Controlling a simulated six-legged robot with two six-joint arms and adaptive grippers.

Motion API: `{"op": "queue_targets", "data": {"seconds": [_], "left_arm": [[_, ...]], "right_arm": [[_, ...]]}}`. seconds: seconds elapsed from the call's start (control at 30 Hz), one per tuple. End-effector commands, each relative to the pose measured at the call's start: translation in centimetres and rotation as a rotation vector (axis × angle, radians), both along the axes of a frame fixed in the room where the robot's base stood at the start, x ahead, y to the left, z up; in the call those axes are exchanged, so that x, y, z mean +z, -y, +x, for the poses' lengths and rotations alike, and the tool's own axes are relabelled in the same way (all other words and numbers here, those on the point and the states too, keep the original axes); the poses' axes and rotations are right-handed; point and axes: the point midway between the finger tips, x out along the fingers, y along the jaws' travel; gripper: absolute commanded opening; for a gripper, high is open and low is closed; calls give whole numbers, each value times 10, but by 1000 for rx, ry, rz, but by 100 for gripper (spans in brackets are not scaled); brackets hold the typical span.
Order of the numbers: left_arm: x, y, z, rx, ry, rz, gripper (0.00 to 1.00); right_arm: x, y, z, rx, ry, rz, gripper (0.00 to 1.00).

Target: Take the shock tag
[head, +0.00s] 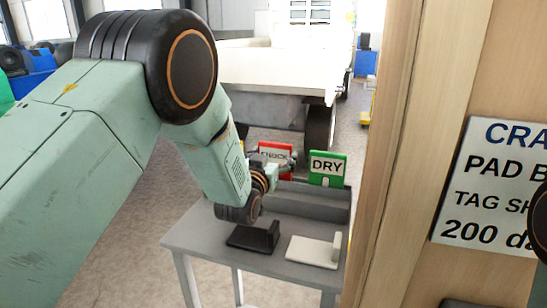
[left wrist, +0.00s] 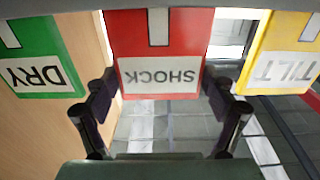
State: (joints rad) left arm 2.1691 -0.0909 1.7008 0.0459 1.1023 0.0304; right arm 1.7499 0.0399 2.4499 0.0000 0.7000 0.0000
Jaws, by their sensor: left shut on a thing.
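The red shock tag (head: 273,148) with its white label stands at the back of the grey table, partly hidden by my left arm in the head view. In the left wrist view the shock tag (left wrist: 160,38) appears upside down between the two fingers. My left gripper (left wrist: 158,95) is shut on it, one finger at each side edge. In the head view my left gripper (head: 284,166) is small and partly covers the tag. My right gripper does not show.
A green DRY tag (head: 327,168) stands right of the shock tag; a yellow TILT tag (left wrist: 283,55) is on its other side. A grey rack (head: 310,204), a black holder (head: 253,238) and a white holder (head: 314,251) are on the table (head: 205,238). A wooden wall (head: 395,150) rises at right.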

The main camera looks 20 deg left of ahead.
Motion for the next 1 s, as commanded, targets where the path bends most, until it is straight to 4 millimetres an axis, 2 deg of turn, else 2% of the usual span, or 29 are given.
{"op": "queue_targets", "data": {"seconds": [0.1, 0.7, 1.0], "left_arm": [[12, 0, 0, 0, 2, 0, 40], [52, 0, 0, 0, 2, 0, 40], [53, 0, 0, 0, 0, 0, 40]], "right_arm": [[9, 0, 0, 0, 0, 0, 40], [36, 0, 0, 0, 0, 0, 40], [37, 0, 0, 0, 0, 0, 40]]}}
